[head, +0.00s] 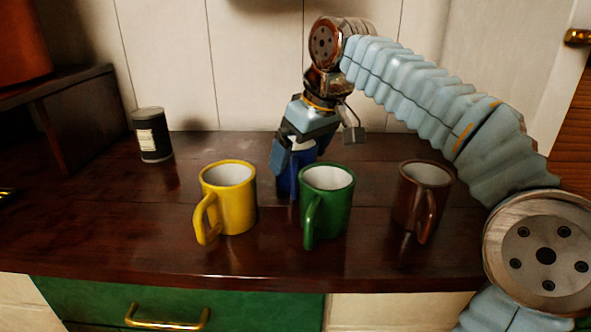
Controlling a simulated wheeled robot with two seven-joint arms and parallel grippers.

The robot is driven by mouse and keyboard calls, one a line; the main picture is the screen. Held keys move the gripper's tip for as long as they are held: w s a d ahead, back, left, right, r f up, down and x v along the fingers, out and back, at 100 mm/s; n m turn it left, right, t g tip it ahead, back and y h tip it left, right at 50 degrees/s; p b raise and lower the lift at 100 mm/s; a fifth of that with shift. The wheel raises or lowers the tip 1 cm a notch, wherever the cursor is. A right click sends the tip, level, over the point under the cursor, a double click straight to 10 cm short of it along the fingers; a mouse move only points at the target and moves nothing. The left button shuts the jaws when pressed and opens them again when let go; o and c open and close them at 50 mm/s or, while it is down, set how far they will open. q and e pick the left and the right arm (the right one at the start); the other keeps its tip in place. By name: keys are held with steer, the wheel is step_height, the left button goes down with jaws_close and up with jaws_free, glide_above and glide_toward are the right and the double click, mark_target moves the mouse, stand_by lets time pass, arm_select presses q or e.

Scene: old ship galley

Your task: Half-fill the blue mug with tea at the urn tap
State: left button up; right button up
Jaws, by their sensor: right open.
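The blue mug (287,183) stands on the dark wooden counter behind the green mug, partly hidden by it and by my right gripper. A bit of its pale inside shows near the fingers. My right gripper (292,165) points down at the blue mug with its jaws open and its fingers at the mug; I cannot tell whether they touch it. A copper-orange vessel (22,45), perhaps the urn, is cut off at the top left; no tap shows. My left gripper is not in view.
A yellow mug (230,200) stands front left of the blue mug, a green mug (328,200) close in front, a brown mug (421,195) to the right. A dark labelled can (152,136) stands back left, near a raised dark shelf (85,120).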

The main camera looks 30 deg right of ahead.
steer(key=x, duration=0.2)
steer(key=shift+w+f, duration=0.15)
steer(key=shift+f, duration=0.1)
steer(key=c, duration=1)
steer(key=shift+r, duration=5.05)
steer(key=shift+c, duration=0.2)
